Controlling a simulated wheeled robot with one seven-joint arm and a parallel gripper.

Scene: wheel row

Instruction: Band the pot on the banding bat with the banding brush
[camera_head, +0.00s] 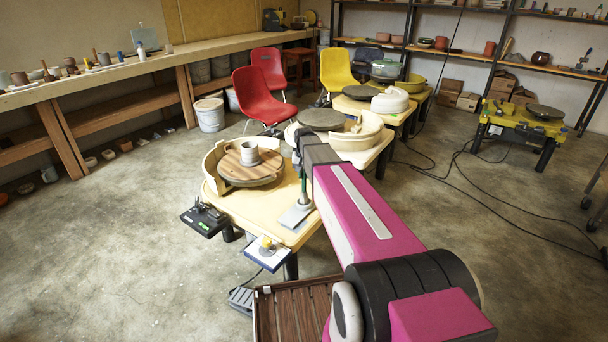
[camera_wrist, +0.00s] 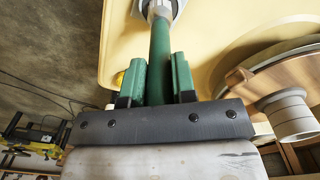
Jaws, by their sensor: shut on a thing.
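The banding brush shows as a green upright handle (camera_head: 303,186) in the head view, its lower end at a pale block (camera_head: 296,217) on the front right of the yellow wheel table. In the wrist view my gripper (camera_wrist: 158,80) is shut on the green handle (camera_wrist: 160,45), with a green finger pad on each side. A grey fitting is at the handle's far end; I cannot tell whether it still touches the block. The grey pot (camera_head: 250,153) stands upright on the round wooden banding bat (camera_head: 262,180), left of the brush. The pot (camera_wrist: 291,115) is also at the right of the wrist view.
A cream splash guard (camera_head: 213,160) curves behind the bat. Other wheels, a red chair (camera_head: 257,100) and shelves stand behind.

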